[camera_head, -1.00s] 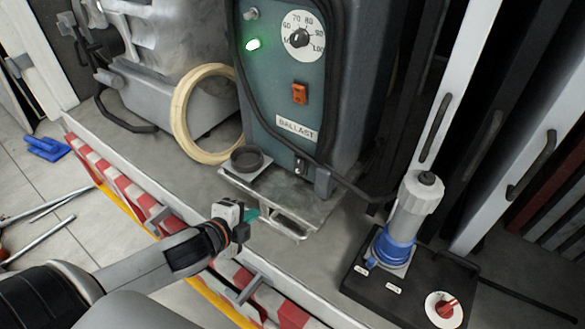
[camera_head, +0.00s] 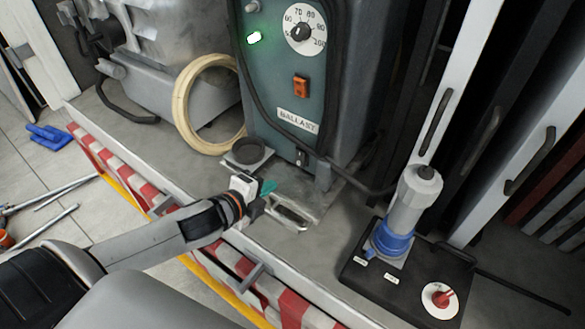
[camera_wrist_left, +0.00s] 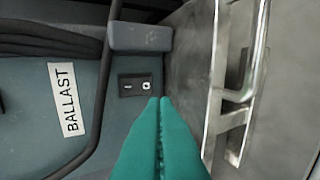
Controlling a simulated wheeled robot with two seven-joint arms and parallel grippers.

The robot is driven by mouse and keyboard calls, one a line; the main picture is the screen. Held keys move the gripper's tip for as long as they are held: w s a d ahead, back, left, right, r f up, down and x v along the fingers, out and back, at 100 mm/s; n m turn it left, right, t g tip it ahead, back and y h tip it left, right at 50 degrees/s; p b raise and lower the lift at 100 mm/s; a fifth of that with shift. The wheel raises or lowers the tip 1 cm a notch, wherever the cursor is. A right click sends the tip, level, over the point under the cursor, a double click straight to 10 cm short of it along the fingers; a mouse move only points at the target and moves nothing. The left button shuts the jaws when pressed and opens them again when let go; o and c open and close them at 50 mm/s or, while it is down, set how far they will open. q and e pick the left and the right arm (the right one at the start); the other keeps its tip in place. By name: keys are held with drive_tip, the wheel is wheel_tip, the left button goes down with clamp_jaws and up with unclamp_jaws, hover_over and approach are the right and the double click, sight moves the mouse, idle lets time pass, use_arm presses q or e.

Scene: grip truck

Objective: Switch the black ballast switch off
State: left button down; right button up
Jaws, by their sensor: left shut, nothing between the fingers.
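The black ballast switch (camera_head: 301,157) sits low on the front of the teal ballast box, below the "BALLAST" label (camera_head: 297,121). In the left wrist view, the switch (camera_wrist_left: 135,85) is a small black rectangle with a dash mark on its left and a bright round mark on its right. I cannot tell which side is pressed. My left gripper (camera_head: 268,187) has teal fingers, shut and empty. In the left wrist view, its fingertips (camera_wrist_left: 160,101) point at the area just below and right of the switch; contact is not visible. My right gripper is not in view.
A green lamp (camera_head: 253,37) glows on the box, above an orange switch (camera_head: 301,85) and beside a dial (camera_head: 304,30). A metal bracket with a handle (camera_head: 290,215) sits below the box. A cable coil (camera_head: 180,110) stands left; a blue-collared plug (camera_head: 392,240) stands right.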

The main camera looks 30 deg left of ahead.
use_arm(q)
drive_tip(key=p, duration=0.3)
hover_over(294, 182)
drive_tip(key=f, duration=0.3)
drive_tip(key=shift+s+f, duration=0.1)
drive_tip(key=shift+s, duration=0.15)
drive_tip(key=shift+f, duration=0.15)
drive_tip(key=b, duration=0.1)
drive_tip(key=t+b, duration=0.1)
drive_tip(key=b, duration=0.1)
drive_tip(key=shift+w+f, duration=0.2)
drive_tip(key=shift+f, duration=0.2)
drive_tip(key=shift+r+p, duration=0.4)
drive_tip(key=shift+r, duration=0.05)
